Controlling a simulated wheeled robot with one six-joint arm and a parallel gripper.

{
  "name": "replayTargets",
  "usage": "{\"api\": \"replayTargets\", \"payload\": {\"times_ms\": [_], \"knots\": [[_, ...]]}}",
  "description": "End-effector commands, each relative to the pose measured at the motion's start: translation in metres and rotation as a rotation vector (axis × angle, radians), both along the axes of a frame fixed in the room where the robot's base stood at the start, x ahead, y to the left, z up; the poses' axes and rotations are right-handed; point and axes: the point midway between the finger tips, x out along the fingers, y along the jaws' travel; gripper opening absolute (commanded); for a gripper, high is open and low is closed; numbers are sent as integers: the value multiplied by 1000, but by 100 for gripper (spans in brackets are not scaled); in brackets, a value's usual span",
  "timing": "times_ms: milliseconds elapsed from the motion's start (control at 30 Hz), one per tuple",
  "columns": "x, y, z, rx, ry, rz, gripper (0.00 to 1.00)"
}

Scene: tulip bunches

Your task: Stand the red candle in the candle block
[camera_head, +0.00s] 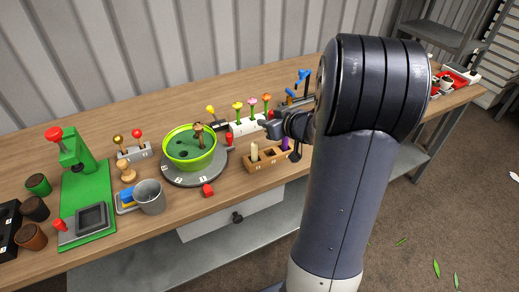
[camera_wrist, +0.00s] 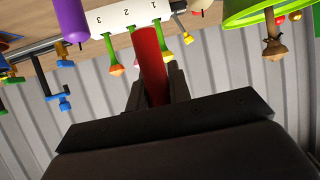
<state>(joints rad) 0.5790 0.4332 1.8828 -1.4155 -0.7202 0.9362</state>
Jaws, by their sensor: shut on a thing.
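The red candle (camera_wrist: 150,55) stands out between the two dark fingers of my gripper (camera_wrist: 153,88) in the wrist view, and the fingers are shut on it. In the head view my gripper (camera_head: 284,125) is above the table, close to the candle block, and the held candle is mostly hidden there. The wooden candle block (camera_head: 268,165) has a cream candle (camera_head: 254,151) on its left and a purple candle (camera_head: 285,143) on its right. A dark hole shows between them. The purple candle also shows in the wrist view (camera_wrist: 71,18).
A white numbered flower stand (camera_wrist: 125,15) is behind the block. A grey turntable (camera_head: 194,178) with a green bowl (camera_head: 190,158) stands to the left, with a red bottle-like thing (camera_head: 229,139) near it. Blue-handled pegs (camera_head: 303,75) stand behind my gripper.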

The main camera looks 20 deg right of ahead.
Motion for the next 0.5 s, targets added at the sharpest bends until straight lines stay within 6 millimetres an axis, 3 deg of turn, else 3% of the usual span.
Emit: {"api": "replayTargets", "payload": {"times_ms": [300, 500], "knots": [[-1, 0, -54, 3, 4, -1, 0], [0, 0, -72, 3, 3, 0, 0]]}}
